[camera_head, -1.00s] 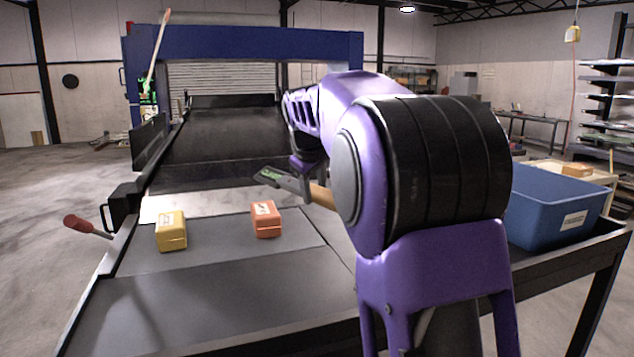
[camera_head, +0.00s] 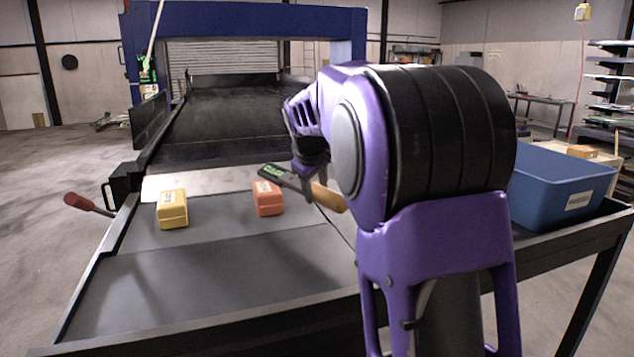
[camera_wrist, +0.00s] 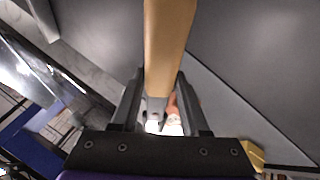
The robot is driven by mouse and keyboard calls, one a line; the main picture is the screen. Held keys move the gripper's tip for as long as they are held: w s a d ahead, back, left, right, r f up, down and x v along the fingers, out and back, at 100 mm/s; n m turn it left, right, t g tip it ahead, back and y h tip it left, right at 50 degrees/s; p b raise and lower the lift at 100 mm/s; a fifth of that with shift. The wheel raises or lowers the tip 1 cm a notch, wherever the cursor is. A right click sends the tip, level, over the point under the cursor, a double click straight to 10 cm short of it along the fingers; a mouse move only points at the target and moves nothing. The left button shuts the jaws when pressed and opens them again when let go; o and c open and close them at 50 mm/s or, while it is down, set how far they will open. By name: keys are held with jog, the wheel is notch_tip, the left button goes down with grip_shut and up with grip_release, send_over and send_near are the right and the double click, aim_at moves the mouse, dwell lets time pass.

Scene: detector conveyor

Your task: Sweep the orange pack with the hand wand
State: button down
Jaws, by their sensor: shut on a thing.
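The orange pack (camera_head: 268,198) lies on the grey conveyor table, right of a yellow pack (camera_head: 172,208). The hand wand has a dark head (camera_head: 277,174) with a green display and a tan handle (camera_head: 328,197). My gripper (camera_head: 307,178) is shut on the wand, largely hidden behind my purple arm. The wand's head is over the far edge of the orange pack; I cannot tell whether they touch. In the wrist view the tan handle (camera_wrist: 169,45) runs between the two fingers (camera_wrist: 155,105).
A blue bin (camera_head: 560,190) with a label stands at the right of the table. The dark conveyor belt (camera_head: 220,125) runs back under a blue arch (camera_head: 245,22). A red-knobbed lever (camera_head: 80,201) sticks out at the left. The table's near part is clear.

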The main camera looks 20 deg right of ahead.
jog(key=shift+s+a, duration=0.3)
jog(key=shift+a, duration=0.45)
jog(key=shift+s+a, duration=0.25)
jog(key=shift+a, duration=0.5)
jog(key=shift+d, duration=0.1)
dwell(3.8)
jog(key=w+d+n, duration=0.1)
jog(key=w+d+r+n+y, duration=0.1)
jog(key=d, duration=0.1)
jog(key=d+n+t, duration=0.1)
jog(key=d+n, duration=0.1)
jog(key=shift+w+d+r, duration=0.1)
jog(key=shift+w+r, duration=0.25)
jog(key=shift+w, duration=0.05)
jog(key=shift+w+d+f+n+t+y+b, duration=0.25)
jog(key=shift+d+f+n+t+y+b, duration=0.2)
jog(key=shift+d+f+b, duration=0.3)
